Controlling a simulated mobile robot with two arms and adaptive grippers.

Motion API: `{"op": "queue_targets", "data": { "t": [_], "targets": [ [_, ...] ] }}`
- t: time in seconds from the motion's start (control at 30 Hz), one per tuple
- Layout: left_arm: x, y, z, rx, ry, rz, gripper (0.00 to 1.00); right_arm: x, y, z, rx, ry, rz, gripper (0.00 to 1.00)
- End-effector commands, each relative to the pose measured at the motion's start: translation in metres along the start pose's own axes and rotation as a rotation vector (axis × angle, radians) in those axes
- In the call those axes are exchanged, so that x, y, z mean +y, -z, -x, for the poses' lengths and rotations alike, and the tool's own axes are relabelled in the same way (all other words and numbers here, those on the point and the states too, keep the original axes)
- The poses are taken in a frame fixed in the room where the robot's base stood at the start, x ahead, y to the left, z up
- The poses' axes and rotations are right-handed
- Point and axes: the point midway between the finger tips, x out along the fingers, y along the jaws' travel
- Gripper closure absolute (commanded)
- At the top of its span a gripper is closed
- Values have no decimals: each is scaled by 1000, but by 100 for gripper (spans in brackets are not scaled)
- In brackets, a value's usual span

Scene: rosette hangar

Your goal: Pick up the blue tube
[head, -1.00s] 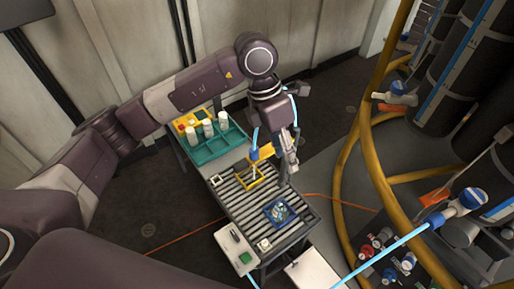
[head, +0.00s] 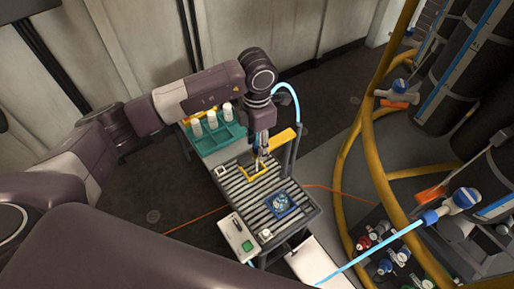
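A light blue tube (head: 289,90) arches out from behind my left wrist and bends down at the right, by a dark post. Its lower end is hidden behind my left arm. My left gripper (head: 261,155) points down over the roller table (head: 239,189), at a yellow frame (head: 257,176) lying on the rollers. Something small and dark blue shows beside the fingers, but it is too small to make out. I cannot tell whether the fingers are open or closed around it. My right gripper is out of view.
A teal tray (head: 222,142) with white bottles stands behind the rollers. A yellow bar (head: 282,139) and dark post are close right of my gripper. A blue tray (head: 281,206) and a control box (head: 237,238) are nearer. Yellow rails (head: 377,165) curve at right.

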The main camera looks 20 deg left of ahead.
Motion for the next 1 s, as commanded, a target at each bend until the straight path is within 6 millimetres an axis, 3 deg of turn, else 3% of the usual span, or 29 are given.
{"op": "queue_targets", "data": {
  "t": [0.13, 0.47, 0.77, 1.0],
  "targets": [
    [0, 0, 0, -1, 0, -1, 60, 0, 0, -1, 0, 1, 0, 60],
    [0, 0, 0, -1, 0, -1, 96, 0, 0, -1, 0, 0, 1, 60],
    [0, -1, 2, -1, 0, -1, 96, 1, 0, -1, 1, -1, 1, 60],
    [0, -1, 21, -3, -2, -2, 96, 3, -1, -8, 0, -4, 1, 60]
  ]
}}
